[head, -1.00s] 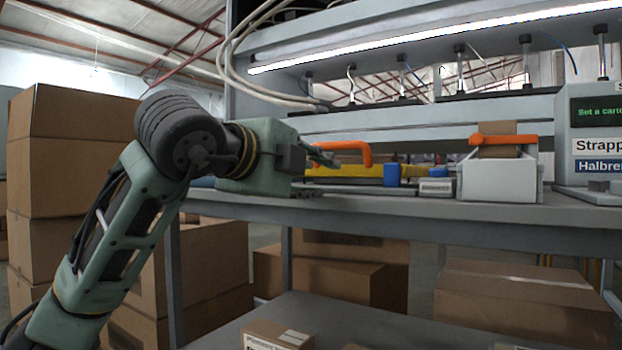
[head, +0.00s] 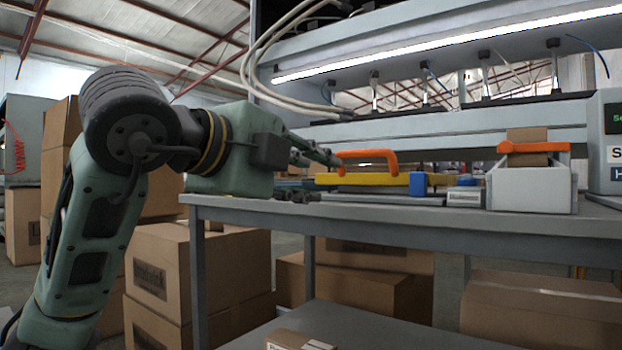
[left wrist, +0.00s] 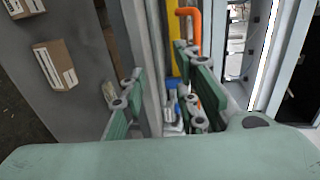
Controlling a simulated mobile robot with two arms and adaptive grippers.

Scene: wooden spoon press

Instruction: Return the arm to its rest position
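My left arm (head: 85,235) comes in from the left in the head view, bent at a dark ribbed joint. My left gripper (head: 318,178) is at the left end of the grey workbench, level with its top. Its two fingers are spread apart, and it also shows open in the left wrist view (left wrist: 160,105). Nothing is seen held between the fingers. A yellow tool (head: 375,179) with an orange handle (head: 378,154) lies on the bench just right of the fingertips. The handle also shows beyond the fingers in the left wrist view (left wrist: 190,22). My right gripper is not in view.
The workbench (head: 400,212) has a lower shelf (head: 340,326) with a small box (head: 290,341). A white bin (head: 530,187) stands on the bench at right. Cardboard boxes (head: 160,262) stand below and behind my left arm. A lit press frame (head: 430,60) rises behind.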

